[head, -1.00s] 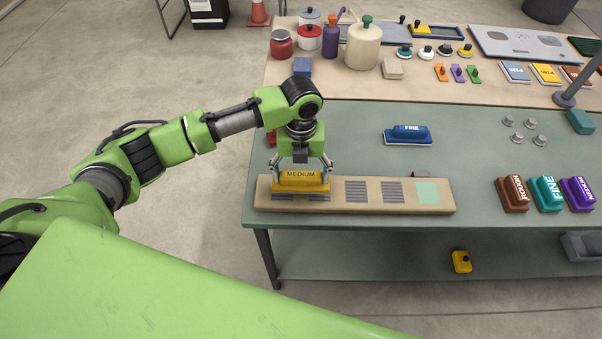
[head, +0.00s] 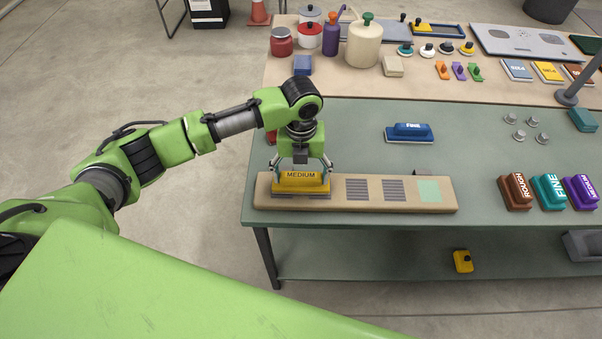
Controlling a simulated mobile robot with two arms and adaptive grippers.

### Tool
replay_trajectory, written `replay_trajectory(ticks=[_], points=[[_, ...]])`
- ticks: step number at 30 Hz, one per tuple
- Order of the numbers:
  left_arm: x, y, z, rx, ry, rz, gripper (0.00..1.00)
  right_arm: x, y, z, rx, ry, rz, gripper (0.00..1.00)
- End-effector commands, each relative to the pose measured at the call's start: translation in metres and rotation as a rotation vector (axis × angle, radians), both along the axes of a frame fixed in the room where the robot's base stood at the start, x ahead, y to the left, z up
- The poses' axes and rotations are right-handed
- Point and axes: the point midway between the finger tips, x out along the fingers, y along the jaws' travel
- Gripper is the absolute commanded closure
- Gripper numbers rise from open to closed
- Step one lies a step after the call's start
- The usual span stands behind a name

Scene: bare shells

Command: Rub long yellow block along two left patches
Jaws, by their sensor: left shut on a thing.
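My left gripper (head: 301,168) is shut on the long yellow block (head: 301,183), which is marked MEDIUM. The block is at the left end of a tan board (head: 330,203) and appears to rest on it. The board shows two grey striped patches, a left one (head: 357,189) and a right one (head: 394,190), and a pale green patch (head: 429,190) at its right end. The block covers the board's left end, so any patch under it is hidden. My right gripper is not in view.
A blue FINE block (head: 409,131) lies behind the board. Brown (head: 516,191), teal (head: 547,191) and purple (head: 579,191) blocks stand to the right. Jars, bottles and small tools fill the back shelf (head: 430,90).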

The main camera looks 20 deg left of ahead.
Motion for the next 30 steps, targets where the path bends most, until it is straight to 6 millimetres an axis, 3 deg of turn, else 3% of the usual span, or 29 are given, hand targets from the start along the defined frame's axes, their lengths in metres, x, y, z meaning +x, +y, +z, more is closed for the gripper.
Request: replay_trajectory(ticks=[30], points=[[0.0,-0.0003,-0.0092,0.0,0.0,-0.001,0.41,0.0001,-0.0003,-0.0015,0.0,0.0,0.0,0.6]])
